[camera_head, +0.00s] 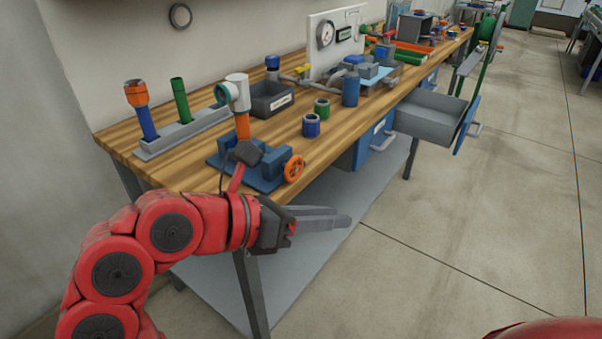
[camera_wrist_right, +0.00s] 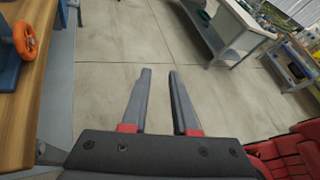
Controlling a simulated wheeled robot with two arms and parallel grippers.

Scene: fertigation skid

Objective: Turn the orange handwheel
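The orange handwheel (camera_head: 293,168) sits on the front side of a blue vise (camera_head: 262,183) at the near edge of the wooden bench. It also shows at the upper left of the right wrist view (camera_wrist_right: 27,41). My right gripper (camera_head: 343,217) is in front of the bench, lower than the handwheel and to its right in the head view, apart from it. Its two grey fingers (camera_wrist_right: 159,75) are spread with nothing between them; bare floor shows through the gap. My left gripper is not in view.
The bench (camera_head: 335,125) carries a holder with pipes (camera_head: 185,135), a grey bin (camera_head: 272,98) and small blue and green cylinders (camera_head: 311,126). An open drawer (camera_head: 432,120) juts out farther along. A grey lower shelf (camera_head: 300,250) lies below.

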